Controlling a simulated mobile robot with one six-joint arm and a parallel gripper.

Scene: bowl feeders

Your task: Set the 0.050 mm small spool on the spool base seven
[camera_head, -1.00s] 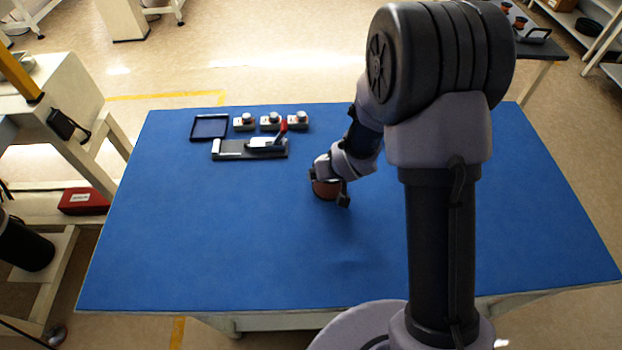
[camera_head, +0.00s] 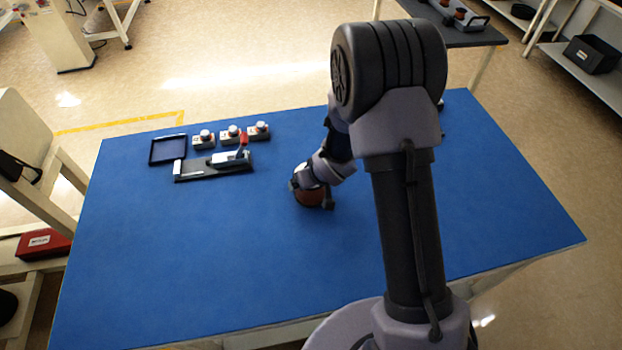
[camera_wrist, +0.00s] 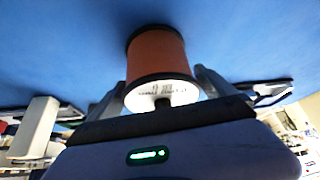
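My gripper (camera_head: 312,197) is closed around a spool with a copper-brown winding (camera_head: 313,198), over the middle of the blue table. In the wrist view the spool (camera_wrist: 158,58) sits between the two fingers, with its white end face and dark rims showing. The print on that face is too blurred to read. On the dark table at the back right stand small copper-coloured spools (camera_head: 460,14) on a dark holder. No base number is legible, so I cannot tell which is base seven.
The blue table (camera_head: 180,270) is mostly clear. At its back left are a dark tray (camera_head: 167,149), three small button boxes (camera_head: 231,135) and a fixture with a red-tipped lever (camera_head: 213,165). Grey shelving with a black bin (camera_head: 590,54) stands at the far right.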

